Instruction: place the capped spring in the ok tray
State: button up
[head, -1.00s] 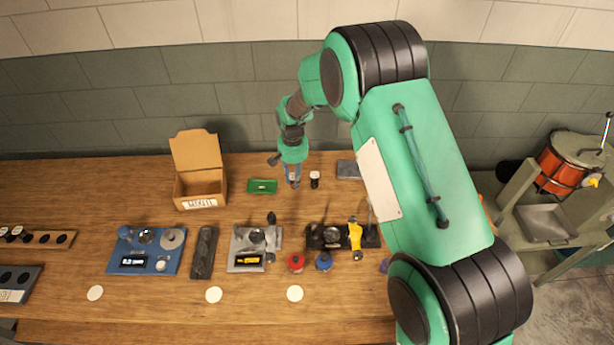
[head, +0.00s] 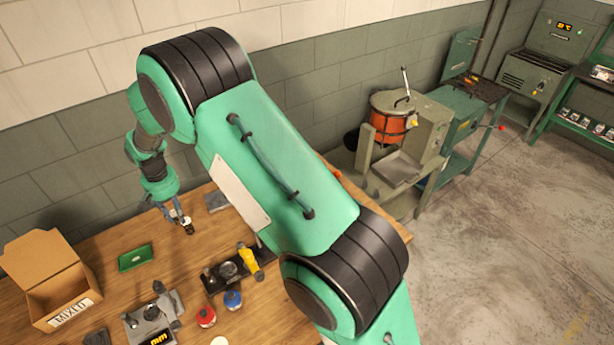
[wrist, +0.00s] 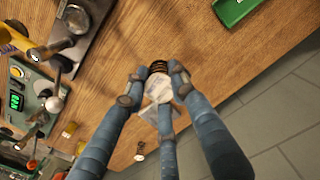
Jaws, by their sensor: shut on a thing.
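My gripper (wrist: 152,84) is shut on the capped spring. In the wrist view dark coils (wrist: 157,67) and a pale cap (wrist: 158,89) show between the fingers, which hide the rest. In the head view the capped spring (head: 188,228) is a small dark and white piece at my gripper (head: 182,221), over the back of the bench. I cannot tell whether it touches the wood.
A cardboard box (head: 52,285) marked MIXED stands at the left. A grey slab (head: 216,202) lies right of my gripper. Gauges (head: 150,318), a yellow-handled tool (head: 249,261) and red (head: 205,316) and blue (head: 232,299) pieces stand nearer the front. Wood between gripper and green tray is clear.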

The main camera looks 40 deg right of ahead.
jog(key=d, duration=2.7)
jog(key=s+d+m, duration=0.1)
jog(key=s+d, duration=0.5)
jog(key=d, duration=0.6)
jog(key=s+d, duration=0.5)
jog(key=d, duration=0.8)
notch_tip(320, 180, down, 9)
jog(key=shift+s+f+p, duration=0.15)
jog(key=shift+p, duration=0.25)
jog(key=shift+d, duration=0.15)
jog(key=w+d, duration=0.2)
jog(key=w, duration=0.2)
jog(key=w+d+f, duration=0.1)
jog(key=w+d, duration=0.2)
jog(key=w, duration=0.2)
jog(key=w+d, duration=0.2)
jog(key=w, duration=0.3)
jog(key=shift+d+f+p, duration=0.25)
jog(key=shift+d+p, duration=0.05)
jog(key=shift+p, duration=0.05)
jog(key=shift+f, duration=0.1)
